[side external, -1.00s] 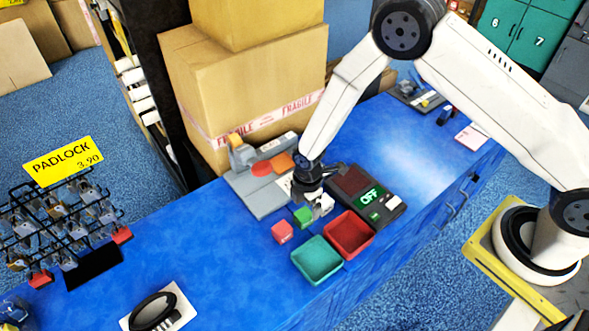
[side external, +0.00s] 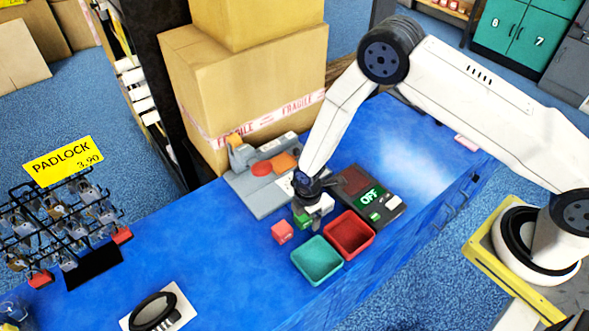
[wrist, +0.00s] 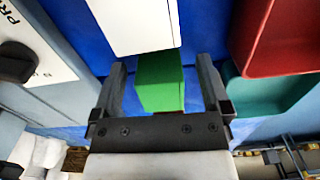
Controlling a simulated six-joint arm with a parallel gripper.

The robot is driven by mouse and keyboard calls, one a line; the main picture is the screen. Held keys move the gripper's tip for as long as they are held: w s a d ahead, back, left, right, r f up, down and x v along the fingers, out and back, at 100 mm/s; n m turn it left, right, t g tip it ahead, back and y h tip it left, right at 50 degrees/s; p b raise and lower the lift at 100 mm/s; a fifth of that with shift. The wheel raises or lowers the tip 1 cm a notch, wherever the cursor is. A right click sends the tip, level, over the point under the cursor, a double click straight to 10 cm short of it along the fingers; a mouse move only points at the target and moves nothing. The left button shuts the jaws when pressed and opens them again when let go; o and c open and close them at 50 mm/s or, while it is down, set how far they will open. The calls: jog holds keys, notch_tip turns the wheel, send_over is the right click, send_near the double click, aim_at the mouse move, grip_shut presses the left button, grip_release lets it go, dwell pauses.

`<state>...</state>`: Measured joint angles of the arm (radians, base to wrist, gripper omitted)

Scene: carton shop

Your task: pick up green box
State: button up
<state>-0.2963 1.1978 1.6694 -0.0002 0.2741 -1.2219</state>
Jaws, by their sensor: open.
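The green box (side external: 301,222) stands on the blue counter, partly hidden under my gripper (side external: 308,203) in the side view. In the wrist view the green box (wrist: 160,82) lies between the two fingers of my gripper (wrist: 162,70). The fingers are apart, with a visible gap on either side of the box. A white box (side external: 323,204) stands close beside the green one and shows beyond it in the wrist view (wrist: 135,22).
A red box (side external: 282,232) stands left of the green box. A teal tray (side external: 304,274) and a red tray (side external: 360,249) are in front. A dark device marked OFF (side external: 384,211) is at right. Large cartons (side external: 250,85) stand behind.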

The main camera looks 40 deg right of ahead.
grip_shut()
jog(key=shift+r, duration=0.2)
dwell(0.3)
jog(key=shift+r, duration=0.9)
jog(key=s+d+r, duration=0.3)
jog(key=s+r, duration=0.8)
jog(key=s, duration=0.2)
jog(key=shift+s, duration=0.35)
jog(key=shift+d+f, duration=0.1)
